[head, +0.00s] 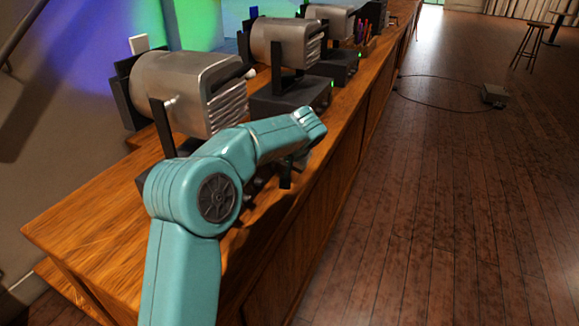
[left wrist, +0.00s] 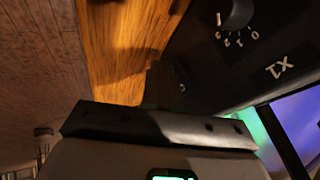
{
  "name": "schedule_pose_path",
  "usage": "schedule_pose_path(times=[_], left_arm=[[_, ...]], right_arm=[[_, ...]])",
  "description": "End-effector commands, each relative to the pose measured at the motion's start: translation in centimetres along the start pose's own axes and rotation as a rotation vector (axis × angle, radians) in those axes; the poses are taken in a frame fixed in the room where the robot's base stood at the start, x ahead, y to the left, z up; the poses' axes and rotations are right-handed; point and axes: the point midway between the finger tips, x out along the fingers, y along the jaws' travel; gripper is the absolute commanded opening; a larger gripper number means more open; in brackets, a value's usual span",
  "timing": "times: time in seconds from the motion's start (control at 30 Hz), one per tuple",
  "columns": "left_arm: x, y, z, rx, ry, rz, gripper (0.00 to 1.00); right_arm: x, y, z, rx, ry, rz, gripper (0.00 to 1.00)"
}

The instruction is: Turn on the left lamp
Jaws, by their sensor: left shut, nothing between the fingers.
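The leftmost lamp (head: 185,85), a grey ribbed metal housing on a black bracket, stands on the near part of the wooden desk. My teal left arm hides most of its base. My left gripper (head: 288,172) is shut and empty, low beside that base near the desk's front edge. In the left wrist view, the gripper's dark fingers (left wrist: 154,85) point at a black control box (left wrist: 210,80). The box has a round knob (left wrist: 237,13) with numbers around it and the label X1. The fingers look close to the box's edge; contact cannot be told.
A second lamp (head: 283,43) and a third lamp (head: 332,20) stand farther along the desk (head: 75,228), with small green lights on their bases. A pencil holder (head: 364,40) is beyond.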

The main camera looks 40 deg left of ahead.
Motion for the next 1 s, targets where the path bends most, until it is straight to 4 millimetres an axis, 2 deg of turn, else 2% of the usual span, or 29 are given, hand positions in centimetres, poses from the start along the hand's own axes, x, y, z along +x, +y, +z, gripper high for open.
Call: schedule_pose_path(times=[0.27, 0.4, 0.67, 1.0], left_arm=[[0.0, -0.1, 0.0, 0.0, 0.0, 0.0, 0.0], [0.7, -0.5, 0.1, -0.001, 0.0, -0.001, 0.0], [0.4, -0.5, 0.1, 0.0, 0.0, -0.001, 0.0], [-0.9, -1.2, -0.6, -0.001, 0.001, -0.002, 0.0]], right_arm=[[0.0, 0.0, 0.0, 0.0, 0.0, 0.0, 0.0], [0.4, 0.1, 0.0, 0.0, 0.0, 0.0, 0.0], [0.1, 0.1, 0.0, 0.0, 0.0, 0.0, 0.0], [-1.0, -0.3, 0.0, 0.0, 0.0, 0.0, 0.0]])
